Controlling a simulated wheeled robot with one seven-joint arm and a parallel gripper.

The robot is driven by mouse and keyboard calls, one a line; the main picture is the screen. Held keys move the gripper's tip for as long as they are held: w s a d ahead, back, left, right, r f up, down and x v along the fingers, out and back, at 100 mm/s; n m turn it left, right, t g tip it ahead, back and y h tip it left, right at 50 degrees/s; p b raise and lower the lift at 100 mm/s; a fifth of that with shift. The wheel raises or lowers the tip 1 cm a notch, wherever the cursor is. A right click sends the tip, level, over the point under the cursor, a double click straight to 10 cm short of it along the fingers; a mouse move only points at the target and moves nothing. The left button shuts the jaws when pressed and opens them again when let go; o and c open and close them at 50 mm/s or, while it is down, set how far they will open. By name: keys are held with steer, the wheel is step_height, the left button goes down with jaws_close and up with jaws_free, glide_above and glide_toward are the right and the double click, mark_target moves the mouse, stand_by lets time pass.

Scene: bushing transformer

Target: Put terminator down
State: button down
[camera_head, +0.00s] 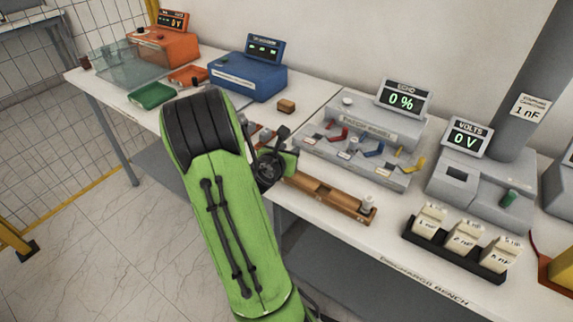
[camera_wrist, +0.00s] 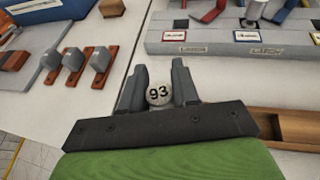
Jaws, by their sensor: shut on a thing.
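The terminator (camera_wrist: 158,95), a small pale round piece marked "93", sits between the two grey fingers of my gripper (camera_wrist: 159,82) in the wrist view. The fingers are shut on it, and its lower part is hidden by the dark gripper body. Whether it touches the bench cannot be told. A pale cylindrical piece (camera_head: 367,204) stands at that tray's right end. The tray also shows at the right of the wrist view (camera_wrist: 285,125).
A grey panel (camera_head: 350,148) with coloured levers stands behind the tray. Grey posts on red-brown bases (camera_wrist: 74,65) stand left of my gripper. A small brown block (camera_head: 286,106) lies behind. A black rack (camera_head: 455,253) holds capacitors at right. Bare bench shows around my fingers.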

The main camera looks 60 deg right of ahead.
step_height(320, 180, down, 3)
steer(key=shift+r+b, duration=0.2)
steer(key=shift+b, duration=0.15)
steer(key=shift+r, duration=0.1)
steer(key=c, duration=0.8)
jaws_free()
steer(key=shift+c, duration=0.2)
